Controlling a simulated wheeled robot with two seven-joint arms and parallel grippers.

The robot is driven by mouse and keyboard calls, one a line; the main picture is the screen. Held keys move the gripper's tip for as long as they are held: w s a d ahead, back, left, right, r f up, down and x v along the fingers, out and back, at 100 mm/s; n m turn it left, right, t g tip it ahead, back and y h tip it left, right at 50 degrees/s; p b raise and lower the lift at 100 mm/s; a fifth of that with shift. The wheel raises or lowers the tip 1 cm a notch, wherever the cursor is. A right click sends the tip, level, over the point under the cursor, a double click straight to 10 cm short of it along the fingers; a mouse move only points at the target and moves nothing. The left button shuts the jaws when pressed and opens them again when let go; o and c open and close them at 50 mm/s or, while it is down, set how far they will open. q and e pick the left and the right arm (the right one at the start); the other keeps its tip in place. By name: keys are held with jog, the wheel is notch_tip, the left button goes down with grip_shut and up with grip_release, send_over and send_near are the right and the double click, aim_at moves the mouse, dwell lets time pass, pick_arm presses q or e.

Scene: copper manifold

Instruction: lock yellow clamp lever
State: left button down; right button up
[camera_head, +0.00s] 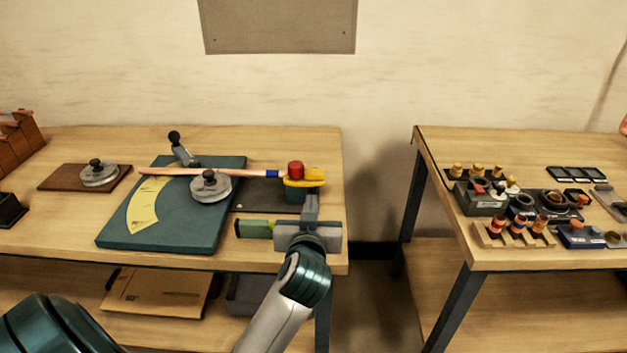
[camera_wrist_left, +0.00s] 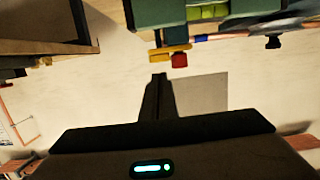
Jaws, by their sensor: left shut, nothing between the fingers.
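The yellow clamp lever (camera_head: 316,175) lies across the top of a dark green clamp (camera_head: 294,192) at the right end of the bench, beside a red knob (camera_head: 296,168). A copper tube (camera_head: 240,173) with a blue band runs into the clamp from the left. My left gripper (camera_head: 311,203) is shut and empty, just in front of the clamp and below the lever. The lever also shows in the left wrist view (camera_wrist_left: 172,51), beyond the shut fingertips (camera_wrist_left: 158,77). I cannot tell if they touch the clamp. My right gripper is not in view.
A teal bending plate (camera_head: 170,232) with a yellow scale and round grey weight (camera_head: 210,186) stands left of the clamp. A green-ended block (camera_head: 253,229) is beside my left gripper. A second table (camera_head: 560,258) with small parts stands right, across a gap.

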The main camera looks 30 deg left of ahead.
pick_arm(q)
jog(key=p, duration=0.3)
send_near(314, 175)
jog(key=x, duration=0.5)
jog(key=shift+r, duration=0.2)
jog(key=shift+w+a+f, duration=0.1)
jog(key=shift+w+a, duration=0.05)
jog(key=shift+w, duration=0.15)
jog(key=shift+w+a+f, duration=0.15)
jog(key=shift+w+a, duration=0.05)
jog(key=shift+w, duration=0.1)
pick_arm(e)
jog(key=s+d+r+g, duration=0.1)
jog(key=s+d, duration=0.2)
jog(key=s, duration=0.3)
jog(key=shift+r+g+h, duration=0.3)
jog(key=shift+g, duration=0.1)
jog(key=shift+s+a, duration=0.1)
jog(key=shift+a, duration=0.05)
